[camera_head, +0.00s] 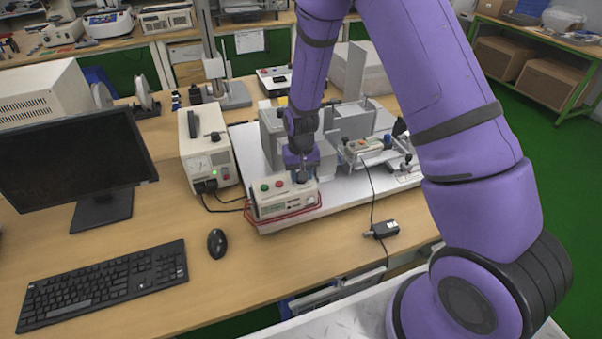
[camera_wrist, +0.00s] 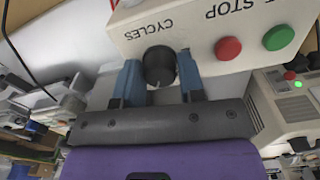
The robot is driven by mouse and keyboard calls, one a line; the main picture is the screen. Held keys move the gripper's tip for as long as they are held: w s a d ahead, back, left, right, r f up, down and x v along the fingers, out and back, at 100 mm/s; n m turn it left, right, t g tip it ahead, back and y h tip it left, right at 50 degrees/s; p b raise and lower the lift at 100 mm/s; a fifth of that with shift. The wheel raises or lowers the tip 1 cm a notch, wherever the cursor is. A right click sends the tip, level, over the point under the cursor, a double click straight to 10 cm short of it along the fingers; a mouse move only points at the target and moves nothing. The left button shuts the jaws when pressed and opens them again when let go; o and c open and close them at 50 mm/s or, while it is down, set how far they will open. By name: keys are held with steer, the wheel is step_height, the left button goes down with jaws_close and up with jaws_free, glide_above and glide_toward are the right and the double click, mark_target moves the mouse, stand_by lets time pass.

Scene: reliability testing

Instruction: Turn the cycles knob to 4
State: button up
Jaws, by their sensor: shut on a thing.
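The cycles knob (camera_wrist: 159,65) is a black round knob below the "CYCLES" label on a cream control box, which the wrist view shows upside down. My gripper (camera_wrist: 160,82) has its two blue fingers on either side of the knob, shut on it. The number that the knob points to cannot be read. In the head view the control box (camera_head: 284,199) stands at the front of a white base plate, and my gripper (camera_head: 302,178) comes down on its right part. The knob is hidden there.
A red button (camera_wrist: 228,48) and a green button (camera_wrist: 278,38) sit beside the knob on the box. A power supply (camera_head: 207,150) stands to the left. A black adapter (camera_head: 383,230) lies front right.

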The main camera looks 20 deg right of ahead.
steer(key=o, duration=0.9)
steer(key=shift+r, duration=0.1)
step_height(320, 180, up, 11)
steer(key=shift+f, duration=0.2)
steer(key=shift+r, duration=0.1)
steer(key=s+d+r+n+t, duration=0.1)
steer(key=s+d+r+t, duration=0.15)
steer(key=s+r, duration=0.85)
steer(key=s+d+r+t, duration=0.1)
steer(key=s+d+r, duration=0.35)
steer(key=r, duration=0.95)
steer(key=shift+n+t, duration=0.3)
steer(key=shift+t, duration=0.55)
steer(key=s+r, duration=0.1)
steer(key=s, duration=0.3)
steer(key=s+r, duration=0.1)
steer(key=s, duration=0.4)
steer(key=s+r, duration=0.1)
steer(key=s, duration=0.3)
steer(key=shift+s+r, duration=0.35)
steer(key=shift+s, duration=0.05)
